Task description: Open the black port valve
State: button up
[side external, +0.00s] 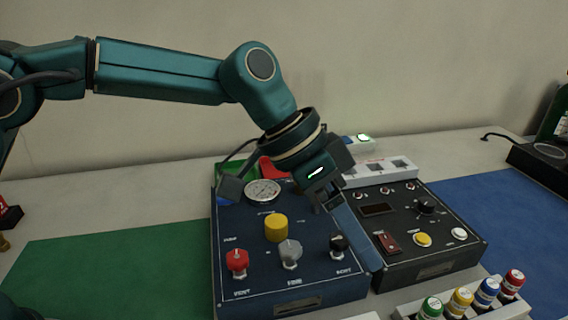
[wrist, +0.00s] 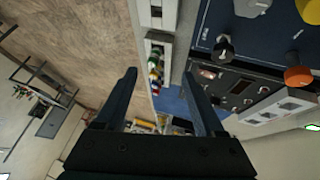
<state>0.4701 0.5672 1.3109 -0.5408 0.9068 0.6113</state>
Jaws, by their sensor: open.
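The black valve knob (side external: 338,245) stands at the front right of the blue panel (side external: 245,297). In the wrist view the black knob (wrist: 223,47) shows at the upper right, outside the space between the fingers. My gripper (side external: 328,202) is above the panel's right side, behind and above the black knob and apart from it. In the wrist view its two fingers (wrist: 161,80) are spread with nothing between them. The knob's exact turn is too small to read.
Beside the black knob are a grey knob (side external: 289,252), a red knob (side external: 237,262) and a yellow knob (side external: 276,228). A gauge (side external: 262,192) sits behind. A black control box (side external: 433,268) adjoins on the right. A rack of coloured bottles (side external: 485,293) stands in front right.

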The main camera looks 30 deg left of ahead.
jog(key=d+r+h, duration=0.1)
jog(key=d+h, duration=0.1)
jog(key=t+y, duration=0.2)
jog(key=t, duration=0.3)
send_near(338, 236)
jog(key=shift+w+d+f+n, duration=0.4)
jog(key=shift+w+d+f, duration=0.45)
jog(key=shift+d+f, duration=0.2)
jog(key=x, duration=0.5)
jog(key=shift+f, duration=0.25)
jog(key=shift+r+m+g, duration=0.1)
jog(key=shift+m+g, duration=0.2)
jog(key=shift+a+m, duration=0.1)
jog(key=shift+m, duration=0.2)
jog(key=shift+w+m+g, duration=0.1)
jog(key=shift+m+g, duration=0.2)
jog(key=shift+m, duration=0.1)
